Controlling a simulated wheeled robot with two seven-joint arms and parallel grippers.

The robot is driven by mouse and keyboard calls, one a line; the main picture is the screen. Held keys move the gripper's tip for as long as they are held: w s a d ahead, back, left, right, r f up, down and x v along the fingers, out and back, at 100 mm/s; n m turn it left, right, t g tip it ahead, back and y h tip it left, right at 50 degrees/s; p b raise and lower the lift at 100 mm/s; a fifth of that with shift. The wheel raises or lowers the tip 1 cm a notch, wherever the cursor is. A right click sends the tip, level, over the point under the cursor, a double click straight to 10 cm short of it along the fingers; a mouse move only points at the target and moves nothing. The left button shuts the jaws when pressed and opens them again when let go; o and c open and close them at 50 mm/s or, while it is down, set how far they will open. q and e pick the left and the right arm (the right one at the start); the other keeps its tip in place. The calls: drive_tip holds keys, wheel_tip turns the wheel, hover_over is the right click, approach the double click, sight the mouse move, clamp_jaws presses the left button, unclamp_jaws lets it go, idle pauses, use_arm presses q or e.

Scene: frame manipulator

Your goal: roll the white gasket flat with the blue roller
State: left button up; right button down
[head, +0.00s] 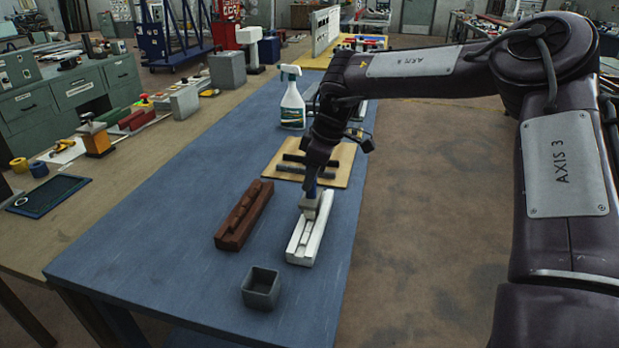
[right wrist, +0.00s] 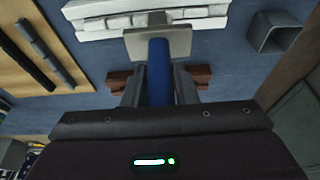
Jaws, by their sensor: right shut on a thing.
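A white block-shaped frame (head: 299,251) lies lengthwise on the blue table, with a narrower white strip along its top; I cannot clearly tell gasket from frame. The white piece also shows at the top of the right wrist view (right wrist: 88,18). My right gripper (head: 316,183) is above its far half, pointing down, shut on the blue handle (right wrist: 158,75) of the roller. The roller's pale grey head (right wrist: 180,43) is at the white piece and hides part of it. Whether they touch is unclear. My left gripper is not in view.
A brown frame (head: 244,214) lies just left of the white one. A grey open box (head: 261,288) stands nearer. A wooden board (head: 343,170) with dark strips and a spray bottle (head: 292,102) are farther back. The table's left front is clear; its right edge is close.

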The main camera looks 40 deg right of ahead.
drive_tip(key=shift+w+d+f, duration=0.1)
drive_tip(key=shift+w+d, duration=0.55)
drive_tip(key=shift+d, duration=0.15)
drive_tip(key=shift+w+d+p, duration=0.4)
drive_tip(key=shift+w+d, duration=0.6)
drive_tip(key=shift+d, duration=0.2)
drive_tip(key=w+d+p, duration=0.1)
drive_tip(key=w+d, duration=0.3)
drive_tip(key=d, duration=0.1)
drive_tip(key=shift+w+p, duration=0.2)
drive_tip(key=shift+p, duration=0.1)
drive_tip(key=shift+a+r, duration=0.1)
drive_tip(key=shift+r, duration=0.1)
wheel_tip(320, 180, up, 6)
drive_tip(key=p, duration=0.6)
drive_tip(key=shift+f, duration=0.15)
